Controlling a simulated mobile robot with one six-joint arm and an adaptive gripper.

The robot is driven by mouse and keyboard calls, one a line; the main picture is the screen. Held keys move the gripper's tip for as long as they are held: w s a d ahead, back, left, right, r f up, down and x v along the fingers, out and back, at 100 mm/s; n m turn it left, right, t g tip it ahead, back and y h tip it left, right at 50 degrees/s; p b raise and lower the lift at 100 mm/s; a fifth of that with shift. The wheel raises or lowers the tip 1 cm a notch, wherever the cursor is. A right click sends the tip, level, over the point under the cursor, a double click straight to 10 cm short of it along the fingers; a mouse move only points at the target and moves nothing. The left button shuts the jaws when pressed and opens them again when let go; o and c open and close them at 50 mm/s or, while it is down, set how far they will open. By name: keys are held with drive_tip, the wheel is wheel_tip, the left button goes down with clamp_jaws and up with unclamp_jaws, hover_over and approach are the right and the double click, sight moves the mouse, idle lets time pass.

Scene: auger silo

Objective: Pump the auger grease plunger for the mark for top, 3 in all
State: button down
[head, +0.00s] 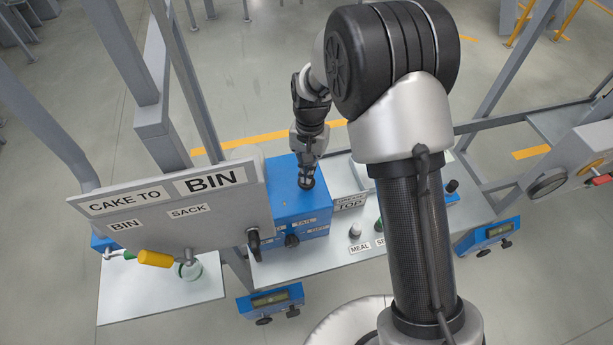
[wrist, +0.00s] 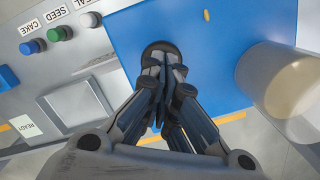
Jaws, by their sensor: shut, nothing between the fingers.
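My gripper (head: 306,183) points down at the top of a blue box (head: 290,207). In the wrist view the shut fingers (wrist: 160,68) meet over a round black plunger head (wrist: 160,48) on the blue surface (wrist: 215,50). The fingertips overlap the head and seem to touch it. I cannot tell how far it is pressed. In the head view my gripper hides the plunger. A plate reading TOP (head: 350,204) stands just right of the box.
A pale cylinder (wrist: 282,85) is close beside the fingers. Push buttons, including a green one (wrist: 56,34), line the panel.

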drive_tip(key=w, duration=0.2)
drive_tip(key=r, duration=0.1)
drive_tip(key=shift+w+d+p, duration=0.4)
drive_tip(key=shift+f, duration=0.1)
wheel_tip(320, 180, up, 12)
drive_tip(key=w, duration=0.1)
drive_tip(key=shift+d, duration=0.15)
idle(0.5)
